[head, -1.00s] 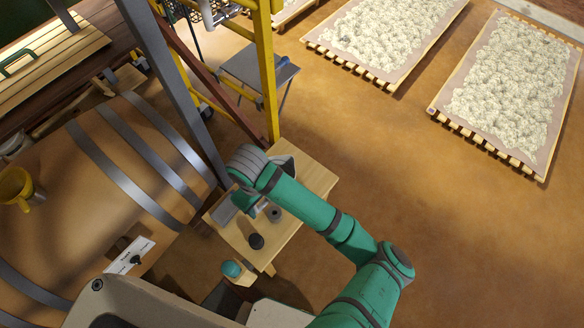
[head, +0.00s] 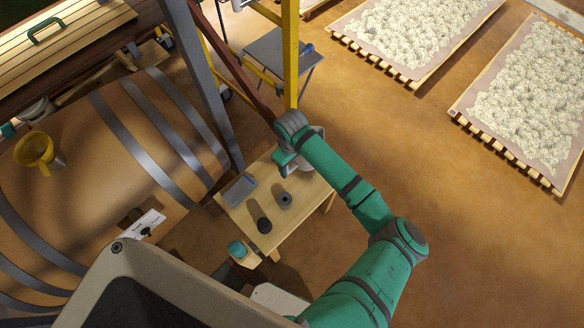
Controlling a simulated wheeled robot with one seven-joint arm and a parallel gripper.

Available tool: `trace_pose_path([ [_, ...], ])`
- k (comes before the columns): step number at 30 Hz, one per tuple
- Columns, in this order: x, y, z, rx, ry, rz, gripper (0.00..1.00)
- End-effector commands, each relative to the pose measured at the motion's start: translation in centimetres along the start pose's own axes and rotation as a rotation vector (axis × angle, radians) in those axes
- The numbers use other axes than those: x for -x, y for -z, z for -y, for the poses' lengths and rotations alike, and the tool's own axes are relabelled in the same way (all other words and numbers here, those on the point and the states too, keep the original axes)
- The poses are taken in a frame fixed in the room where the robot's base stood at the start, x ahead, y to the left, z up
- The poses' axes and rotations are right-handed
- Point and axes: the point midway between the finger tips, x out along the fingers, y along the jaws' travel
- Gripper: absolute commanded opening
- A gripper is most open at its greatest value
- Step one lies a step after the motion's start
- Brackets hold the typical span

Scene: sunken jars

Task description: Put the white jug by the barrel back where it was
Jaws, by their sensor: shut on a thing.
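The white jug (head: 304,167) is at the back right end of the small wooden table (head: 243,221), mostly hidden behind my green arm. My gripper (head: 289,164) is at the jug, shut on it. The fingertips are largely hidden, and I cannot tell whether the jug touches the tabletop. The big wooden barrel (head: 88,183) with metal bands lies to the left of the table.
On the table are a grey tray (head: 239,189), a dark round jar (head: 264,225) and a grey jar (head: 284,200). A teal-topped thing (head: 237,249) is at the table's near left corner. A yellow post (head: 290,60) stands behind.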

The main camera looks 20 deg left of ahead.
Motion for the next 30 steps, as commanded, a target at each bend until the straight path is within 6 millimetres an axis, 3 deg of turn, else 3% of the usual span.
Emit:
trace_pose_path([
  [7, -3.0, 0.1, -0.1, 0.001, 0.000, 0.001, 0.06],
  [18, -3.5, 0.6, 0.4, 0.011, 0.001, 0.000, 0.06],
  [19, -3.5, 0.6, 0.3, 0.012, 0.001, 0.000, 0.62],
  [20, -3.4, 0.6, 0.3, 0.011, 0.000, 0.000, 0.69],
  [21, -3.4, 0.5, 0.3, 0.010, 0.000, 0.000, 0.74],
  [30, -3.3, 0.1, -0.1, 0.000, 0.000, 0.000, 0.74],
])
